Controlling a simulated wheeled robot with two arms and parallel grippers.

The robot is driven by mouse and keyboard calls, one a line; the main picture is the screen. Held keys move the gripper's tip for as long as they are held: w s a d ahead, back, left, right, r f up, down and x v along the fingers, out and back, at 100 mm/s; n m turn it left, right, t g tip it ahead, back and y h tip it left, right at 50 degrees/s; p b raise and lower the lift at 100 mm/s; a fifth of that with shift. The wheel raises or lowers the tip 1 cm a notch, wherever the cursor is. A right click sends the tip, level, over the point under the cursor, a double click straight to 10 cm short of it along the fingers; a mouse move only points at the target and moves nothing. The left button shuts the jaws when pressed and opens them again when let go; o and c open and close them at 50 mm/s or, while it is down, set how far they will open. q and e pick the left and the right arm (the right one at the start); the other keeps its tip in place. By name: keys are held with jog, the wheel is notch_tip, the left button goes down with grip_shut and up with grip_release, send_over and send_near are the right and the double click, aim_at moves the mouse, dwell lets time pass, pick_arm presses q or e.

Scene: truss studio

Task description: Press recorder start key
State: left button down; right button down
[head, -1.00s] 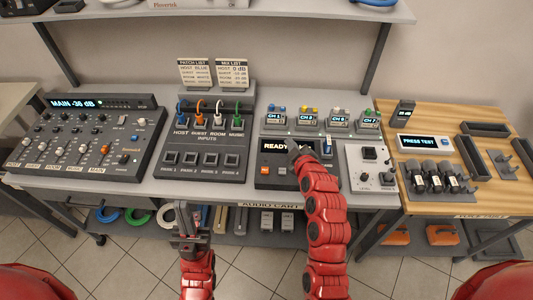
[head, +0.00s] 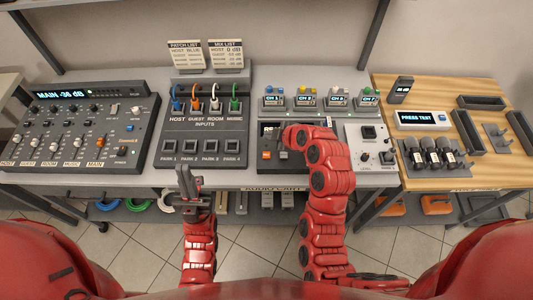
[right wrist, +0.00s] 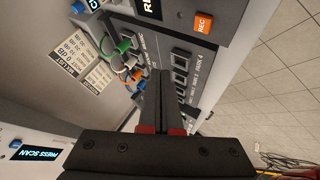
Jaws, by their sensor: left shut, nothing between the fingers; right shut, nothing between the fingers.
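The recorder (head: 263,168) is a dark box at the middle front of the desk, its screen (head: 267,129) partly covered by my right arm. Its orange key (head: 267,155) shows at lower left in the head view. In the right wrist view the orange key (right wrist: 203,23) reads REC, near the recorder's screen (right wrist: 150,8) at the top. My right gripper (right wrist: 162,75) is shut and empty, apart from the key in that picture; its fingertips are hard to make out in the head view. My left gripper (head: 184,170) is shut and empty at the desk's front edge, left of the recorder.
A patch panel (head: 204,135) with coloured cables stands left of the recorder, with a mixer (head: 75,135) further left. Small channel boxes (head: 306,97) stand behind. A light switch box (head: 370,150) is to the right. A wooden table (head: 460,175) adjoins at right.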

send_over(269, 156)
notch_tip(269, 156, down, 5)
jog(key=shift+s+f+b, duration=0.1)
jog(key=shift+f+b, duration=0.1)
jog(key=shift+b, duration=0.15)
notch_tip(269, 156, down, 3)
jog(key=shift+r+b, duration=0.2)
jog(key=shift+b, duration=0.85)
jog(key=shift+f+b, duration=0.4)
jog(key=shift+r, duration=0.1)
dwell(0.5)
jog(key=shift+f+b, duration=0.45)
jog(key=shift+b, duration=0.35)
